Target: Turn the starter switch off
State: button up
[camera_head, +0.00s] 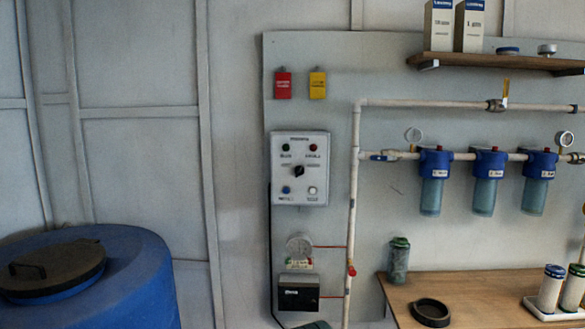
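A white control box (313,192) is mounted on the grey wall panel, left of the vertical white pipe. A black rotary knob (296,171) sits at its middle; it looks like the starter switch, but its label is too small to read. The knob's pointer position is hard to make out. Above it are a dark green round part (286,148) and a red one (312,148). Below it are a blue button (286,190) and a whitish one (312,190). My gripper is not in view.
A blue barrel (140,270) with a dark lid stands at the lower left. White pipes (430,104) and blue-topped filters (433,180) are on the right. A wooden table (470,290) holds a dark ring and bottles. The space before the control box looks clear.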

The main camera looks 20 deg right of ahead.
aim_at(299, 170)
jog(key=z, duration=0.9)
jog(key=i, duration=0.9)
jog(key=z, duration=0.9)
